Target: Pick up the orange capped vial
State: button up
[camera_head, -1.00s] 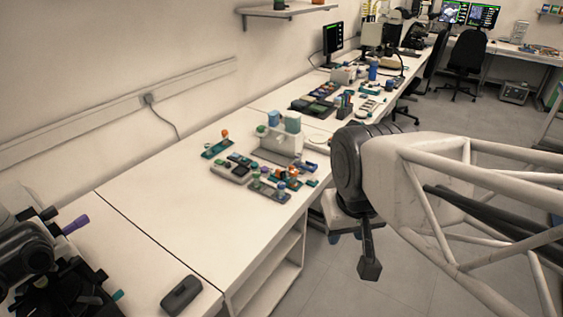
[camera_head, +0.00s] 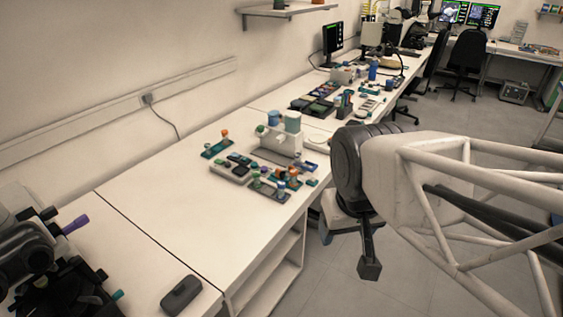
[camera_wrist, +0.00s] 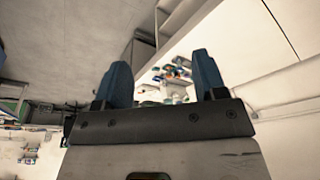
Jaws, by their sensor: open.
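A small vial with an orange cap (camera_head: 225,133) stands at the far end of a narrow teal rack (camera_head: 215,149) on the bench, in the head view. My gripper (camera_wrist: 163,78) shows in the wrist view with its two blue fingers apart and nothing between them. I cannot pick out the orange cap in the wrist view, where the bench items look small and tilted.
A microscope (camera_head: 40,255) stands at lower left and a dark box (camera_head: 181,295) lies near the front edge. The left bench top (camera_head: 160,215) is clear.

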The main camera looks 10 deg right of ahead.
jog(key=w+d+f+m+g+y, duration=0.1)
jog(key=w+f+m+g+y, duration=0.25)
jog(key=w, duration=1.15)
jog(key=w+f+m+y, duration=0.35)
jog(key=w+m, duration=0.25)
jog(key=w, duration=1)
jog(key=m+t+y, duration=0.3)
jog(key=m+y, duration=0.4)
jog(key=m, duration=0.3)
send_near(294, 177)
jog(key=shift+w+a+f, duration=0.25)
jog(key=shift+w+a, duration=0.5)
jog(key=shift+a, duration=0.15)
jog(key=shift+a+h, duration=0.1)
jog(key=shift+h, duration=0.2)
jog(key=shift+x, duration=1.2)
